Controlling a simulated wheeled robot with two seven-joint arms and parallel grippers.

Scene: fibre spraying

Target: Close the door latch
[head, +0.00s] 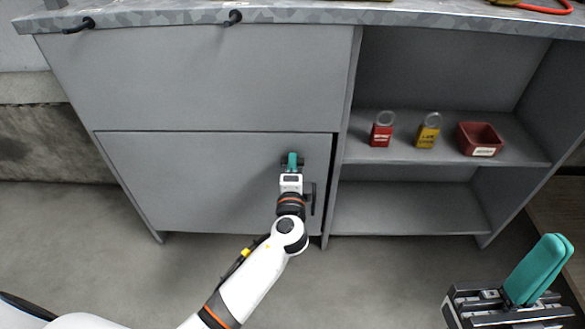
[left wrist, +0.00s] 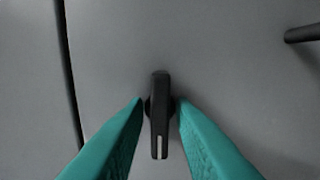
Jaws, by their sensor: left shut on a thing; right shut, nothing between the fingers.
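The grey cabinet door (head: 200,180) is at the lower left of the cabinet and looks shut, flush with the panel above. Its black latch (left wrist: 159,105) is a narrow knob with a white mark near one end. The latch lies roughly level across the door in the head view, mostly hidden by my fingers. My left gripper (head: 292,160) is shut on the latch, with one teal finger on each side in the left wrist view (left wrist: 160,112). My right gripper (head: 538,270) is shut and empty at the lower right, away from the cabinet.
A black door handle (head: 312,198) is just below and right of the latch, close to my left wrist. Open shelves at right hold a red padlock (head: 381,130), a yellow padlock (head: 428,131) and a red bin (head: 480,139). The lower shelf (head: 400,210) is empty.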

